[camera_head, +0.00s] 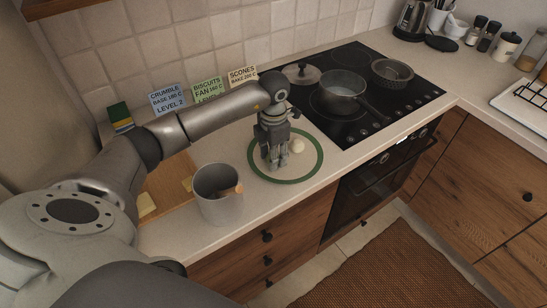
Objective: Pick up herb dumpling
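A small round pale dumpling (297,146) sits inside a green-rimmed round mat (316,168) on the counter. I cannot tell from its look whether it is the herb one. My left gripper (276,165) points down over the mat, just left of the dumpling. Its fingers are near the mat surface and look close together, but whether they are open or shut is unclear. The fingers hide part of the mat behind them. My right gripper is not in view.
A grey pot (212,204) with a wooden item in it stands left of the mat, near the front edge. A black hob (365,105) with a saucepan (343,86) is to the right. Recipe cards (208,90) stand along the wall.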

